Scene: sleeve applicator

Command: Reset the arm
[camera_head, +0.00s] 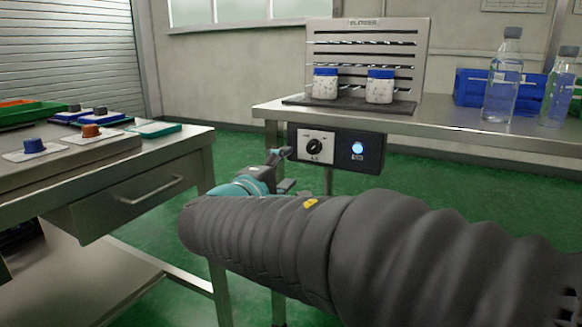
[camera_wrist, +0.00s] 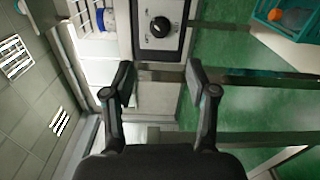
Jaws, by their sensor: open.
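My gripper (camera_wrist: 158,90) is open and empty, its two dark fingers apart in the wrist view. In the head view my gripper (camera_head: 281,171) shows small at the end of my dark sleeved arm, in front of the control box (camera_head: 336,148) under the right-hand bench's edge. The box has a black knob (camera_head: 314,146) on a pale plate and a lit blue button (camera_head: 358,148). The knob also shows in the wrist view (camera_wrist: 160,26), beyond the fingertips and apart from them. Part of my gripper is hidden behind my arm in the head view.
On the right-hand bench (camera_head: 461,130) stand two white jars with blue lids (camera_head: 325,84) (camera_head: 380,86) before a slotted metal panel (camera_head: 366,45). Clear bottles (camera_head: 502,80) and a blue bin (camera_head: 468,88) stand farther right. A left-hand bench (camera_head: 100,171) holds trays and small capped items. Green floor lies between.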

